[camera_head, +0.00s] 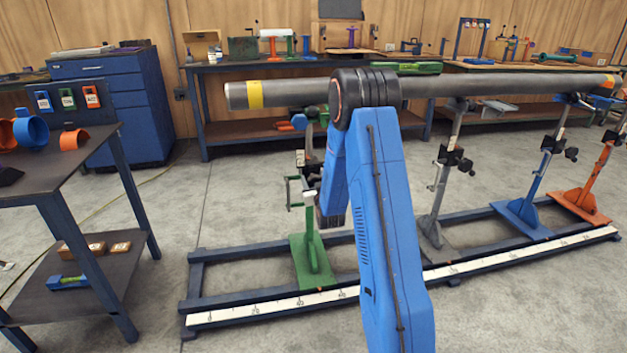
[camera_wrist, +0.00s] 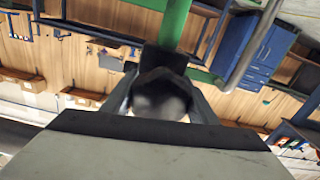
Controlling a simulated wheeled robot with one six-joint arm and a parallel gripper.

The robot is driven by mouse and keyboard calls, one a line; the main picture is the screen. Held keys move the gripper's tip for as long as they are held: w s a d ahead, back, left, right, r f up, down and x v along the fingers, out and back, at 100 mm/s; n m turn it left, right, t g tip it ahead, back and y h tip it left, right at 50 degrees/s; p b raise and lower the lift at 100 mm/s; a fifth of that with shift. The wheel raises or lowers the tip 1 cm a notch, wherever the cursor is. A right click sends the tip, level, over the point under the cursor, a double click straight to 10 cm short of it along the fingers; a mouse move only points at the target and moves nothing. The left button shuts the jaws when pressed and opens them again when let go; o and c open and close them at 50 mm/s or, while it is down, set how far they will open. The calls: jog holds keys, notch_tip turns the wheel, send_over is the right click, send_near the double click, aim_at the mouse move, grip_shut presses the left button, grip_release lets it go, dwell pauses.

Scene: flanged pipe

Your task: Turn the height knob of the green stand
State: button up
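The green stand (camera_head: 312,262) stands on the blue floor rail, with its green base clear and its post partly hidden behind my blue arm. In the wrist view its green post (camera_wrist: 174,22) runs past a black clamp block. A dark rounded knob (camera_wrist: 160,95) sits in front of that block. My gripper (camera_wrist: 160,88) has one grey finger on each side of the knob, and both appear to touch it. In the head view the knob and fingers are mostly hidden by my arm.
A long grey pipe (camera_head: 480,85) lies across the stands. A grey stand (camera_head: 432,235), a blue stand (camera_head: 525,215) and an orange stand (camera_head: 582,203) share the rail (camera_head: 240,310). A dark table (camera_head: 60,160) is at left. Floor between table and rail is clear.

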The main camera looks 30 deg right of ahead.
jog(key=shift+m, duration=0.4)
jog(key=m, duration=0.2)
jog(key=shift+m, duration=2.4)
jog(key=o, duration=1)
jog(key=shift+o, duration=0.2)
